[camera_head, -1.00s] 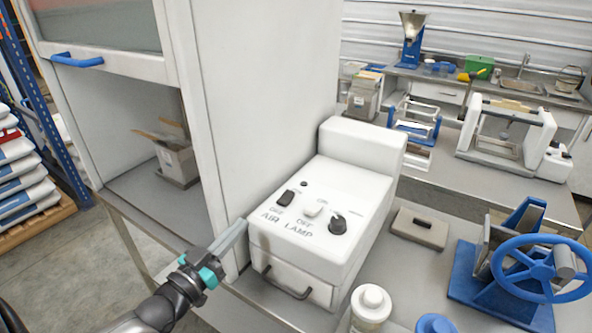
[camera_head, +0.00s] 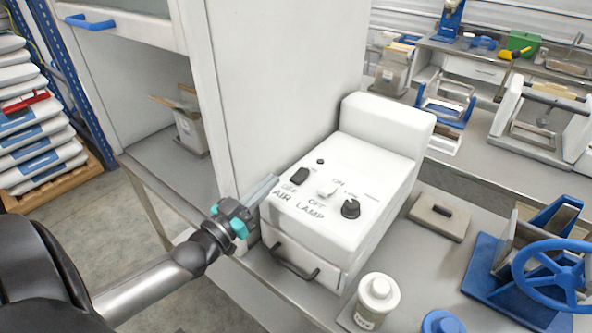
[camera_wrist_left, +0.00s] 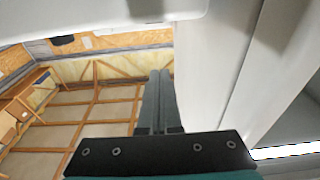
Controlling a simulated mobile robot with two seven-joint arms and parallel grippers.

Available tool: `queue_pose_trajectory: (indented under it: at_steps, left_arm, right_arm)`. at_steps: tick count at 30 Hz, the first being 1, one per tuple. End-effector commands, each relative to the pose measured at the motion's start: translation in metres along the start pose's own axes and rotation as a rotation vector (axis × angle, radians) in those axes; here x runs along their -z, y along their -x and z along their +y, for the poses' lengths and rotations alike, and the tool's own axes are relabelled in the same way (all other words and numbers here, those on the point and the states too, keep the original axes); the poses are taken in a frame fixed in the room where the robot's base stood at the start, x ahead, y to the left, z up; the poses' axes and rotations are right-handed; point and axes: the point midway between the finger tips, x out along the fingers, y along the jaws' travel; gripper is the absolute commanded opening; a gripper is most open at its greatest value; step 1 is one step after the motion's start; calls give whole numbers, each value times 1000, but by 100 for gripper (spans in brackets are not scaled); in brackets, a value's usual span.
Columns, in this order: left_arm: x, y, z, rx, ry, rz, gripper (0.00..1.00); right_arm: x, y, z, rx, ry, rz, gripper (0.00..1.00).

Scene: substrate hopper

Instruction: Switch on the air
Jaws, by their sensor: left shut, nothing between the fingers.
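The white control box (camera_head: 352,150) stands on the steel bench against the white cabinet. The wrist view shows the shut fingers (camera_wrist_left: 160,100), but not the switches. My right gripper is not in view.
The cabinet's side wall (camera_head: 270,85) rises close behind the fingers. A drawer handle (camera_head: 293,262) sticks out of the box front. A white-capped bottle (camera_head: 376,300), a flat beige block (camera_head: 438,216) and a blue handwheel device (camera_head: 550,265) stand to the right.

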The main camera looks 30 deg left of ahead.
Motion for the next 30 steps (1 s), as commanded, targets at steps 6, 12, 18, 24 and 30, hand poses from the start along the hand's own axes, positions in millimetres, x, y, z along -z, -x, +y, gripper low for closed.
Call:
queue_pose_trajectory:
  at_steps: [6, 12, 18, 24, 30]
  left_arm:
    - [1, -31, -1, 0, -2, 2, 0]
    - [1, -58, 0, 0, 0, 1, 0]
    - [1, -84, -1, 1, -1, 1, 0]
    - [-25, -91, -1, 1, -1, -2, 0]
    - [-37, -94, 0, 0, -1, -1, 0]
  right_arm:
    - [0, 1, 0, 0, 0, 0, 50]
    - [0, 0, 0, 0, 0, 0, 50]
    - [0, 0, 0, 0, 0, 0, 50]
    - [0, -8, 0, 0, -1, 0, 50]
    - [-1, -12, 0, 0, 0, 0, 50]
